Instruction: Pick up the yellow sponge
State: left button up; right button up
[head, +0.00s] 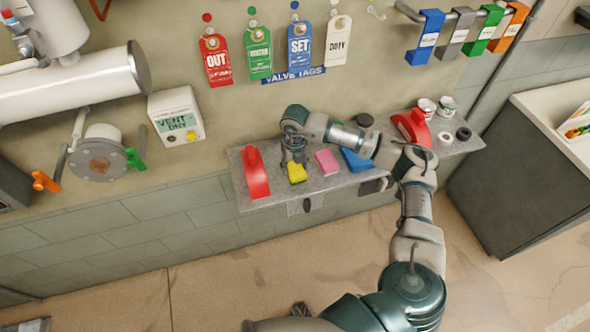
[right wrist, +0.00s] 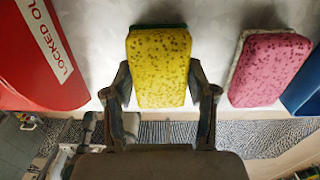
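The yellow sponge (head: 297,173) lies on the grey wall shelf (head: 330,183), between a red tag-like holder and a pink sponge. In the right wrist view the sponge (right wrist: 159,66) is speckled yellow with a dark green edge at its far side. My right gripper (head: 293,156) is just above and behind it in the head view. In the right wrist view its two fingers (right wrist: 160,80) stand open, one on each side of the sponge, with narrow gaps. I cannot tell whether either fingertip touches it. My left gripper is not in view.
The pink sponge (head: 327,162) and a blue block (head: 357,160) lie to the right on the shelf. A red piece (head: 257,174) stands close on the left. Another red piece (head: 412,127) and small cups and rings are at the shelf's right end.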

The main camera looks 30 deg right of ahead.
aim_at(297, 166)
jog(key=shift+d, duration=0.1)
jog(key=shift+d+f, duration=0.15)
jog(key=shift+d, duration=0.5)
jog(key=shift+r, duration=0.55)
jog(key=shift+a+r+b, duration=0.15)
jog(key=shift+r, duration=0.45)
jog(key=shift+a+r+b, duration=0.15)
jog(key=shift+r, duration=0.4)
jog(key=s+a, duration=0.2)
jog(key=s, duration=0.1)
jog(key=s+a, duration=0.1)
jog(key=shift+s+a+r+b, duration=0.1)
jog(key=shift+s+r+b, duration=0.2)
jog(key=shift+b, duration=0.1)
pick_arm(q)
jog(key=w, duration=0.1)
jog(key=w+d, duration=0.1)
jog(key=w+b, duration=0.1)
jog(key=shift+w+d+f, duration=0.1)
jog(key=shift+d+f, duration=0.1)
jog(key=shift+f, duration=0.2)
pick_arm(e)
jog(key=s+a, duration=0.2)
jog(key=s, duration=0.1)
jog(key=s+a, duration=0.1)
jog(key=s, duration=0.2)
jog(key=s+a+r, duration=0.1)
jog(key=s+a, duration=0.1)
jog(key=shift+s+a, duration=0.3)
jog(key=shift+s, duration=0.1)
